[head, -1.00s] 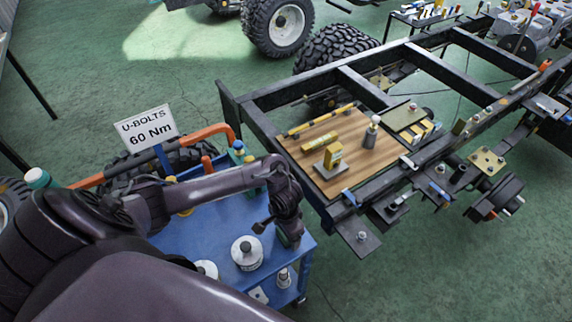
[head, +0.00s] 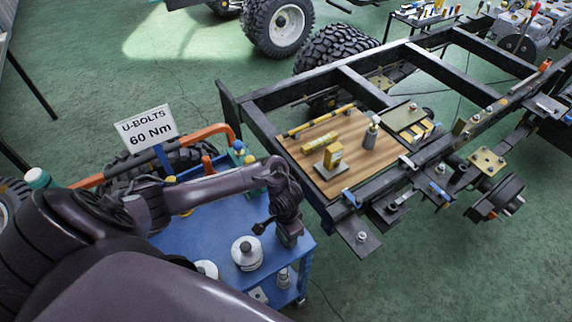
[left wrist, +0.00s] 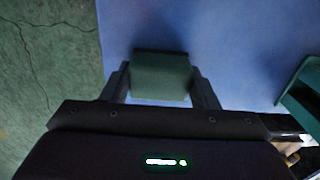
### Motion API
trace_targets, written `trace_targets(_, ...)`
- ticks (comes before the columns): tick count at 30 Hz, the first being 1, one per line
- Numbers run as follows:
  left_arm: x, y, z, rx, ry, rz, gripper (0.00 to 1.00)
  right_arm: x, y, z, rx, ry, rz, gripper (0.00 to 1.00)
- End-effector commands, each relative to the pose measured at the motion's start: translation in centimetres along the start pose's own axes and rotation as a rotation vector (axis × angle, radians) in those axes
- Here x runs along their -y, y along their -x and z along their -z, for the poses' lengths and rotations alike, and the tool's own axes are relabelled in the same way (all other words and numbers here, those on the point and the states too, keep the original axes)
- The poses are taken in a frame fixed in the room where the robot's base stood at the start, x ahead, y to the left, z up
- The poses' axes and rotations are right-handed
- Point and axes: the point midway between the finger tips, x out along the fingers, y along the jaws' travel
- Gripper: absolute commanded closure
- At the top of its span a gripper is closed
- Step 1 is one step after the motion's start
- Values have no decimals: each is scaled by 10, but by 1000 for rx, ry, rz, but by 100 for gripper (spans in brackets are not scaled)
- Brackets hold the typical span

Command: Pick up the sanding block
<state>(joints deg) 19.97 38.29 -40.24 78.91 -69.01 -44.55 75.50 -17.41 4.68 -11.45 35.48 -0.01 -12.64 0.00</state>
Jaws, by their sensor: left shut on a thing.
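The sanding block appears as a dark green block (left wrist: 161,77) in the left wrist view. My left gripper (left wrist: 160,88) is shut on it, with one finger along each side. The blue cart top (left wrist: 230,40) lies beneath; whether the block touches it is not clear. In the head view my left gripper (head: 291,236) is at the right end of the blue cart (head: 205,225), and the block is mostly hidden by it. My right gripper is not in view.
White round containers (head: 247,253) stand on the cart close to my gripper. A sign (head: 146,128) and orange rail (head: 110,170) are at its back. The chassis frame (head: 262,125), with a wooden board (head: 350,178) carrying yellow items, stands to the right.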

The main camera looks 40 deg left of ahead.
Motion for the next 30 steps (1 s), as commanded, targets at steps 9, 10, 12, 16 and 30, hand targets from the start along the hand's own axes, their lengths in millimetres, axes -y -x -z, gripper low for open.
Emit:
trace_targets(9,1,42,2,-5,-1,2,69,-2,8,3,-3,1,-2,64)
trace_targets(10,1,49,2,-5,-3,2,69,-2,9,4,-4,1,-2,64)
trace_targets(12,1,70,2,-5,-3,4,69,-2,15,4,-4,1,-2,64)
trace_targets(16,3,116,2,-5,-4,7,69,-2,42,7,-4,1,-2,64)
trace_targets(30,1,192,2,-5,-4,4,69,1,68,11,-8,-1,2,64)
